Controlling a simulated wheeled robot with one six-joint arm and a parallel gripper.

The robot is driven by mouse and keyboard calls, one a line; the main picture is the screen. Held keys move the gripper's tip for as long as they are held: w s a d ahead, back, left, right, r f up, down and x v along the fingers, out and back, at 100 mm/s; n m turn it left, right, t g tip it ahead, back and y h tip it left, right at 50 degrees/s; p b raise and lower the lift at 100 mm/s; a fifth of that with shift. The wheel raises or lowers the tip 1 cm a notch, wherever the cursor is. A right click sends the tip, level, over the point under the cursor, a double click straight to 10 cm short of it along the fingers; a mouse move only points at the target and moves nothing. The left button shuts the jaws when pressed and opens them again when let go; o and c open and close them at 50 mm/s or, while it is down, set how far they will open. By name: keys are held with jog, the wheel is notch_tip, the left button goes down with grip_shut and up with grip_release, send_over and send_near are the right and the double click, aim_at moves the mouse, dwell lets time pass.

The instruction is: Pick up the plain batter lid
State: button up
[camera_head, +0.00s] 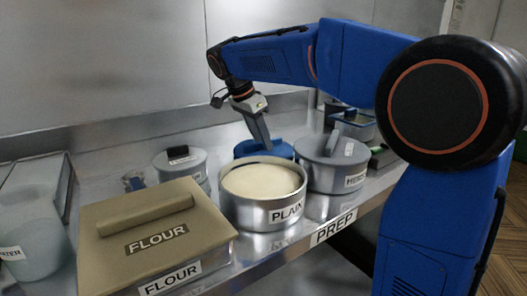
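The round metal tub marked PLAIN (262,215) stands at the middle of the counter. Its top shows a smooth cream-coloured surface, apparently batter, with no handled lid over it. I cannot pick out a lid marked plain batter. A round blue object (258,150) lies just behind the tub, partly hidden by it; I cannot tell if it is a lid or a dish. My gripper (266,141) points down over this blue object, behind the tub. Its fingers appear side-on, so their gap and any contact are unclear.
A box marked FLOUR (215,230) with a handled lid stands front left. A grey handled-lid pot (325,178) stands close right of the PLAIN tub. A smaller lidded pot (180,168) is behind left. A pale WATER container (30,240) is far left. The wall rises behind.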

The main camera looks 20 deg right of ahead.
jog(key=shift+c, duration=0.6)
grip_shut()
jog(key=shift+r, duration=0.1)
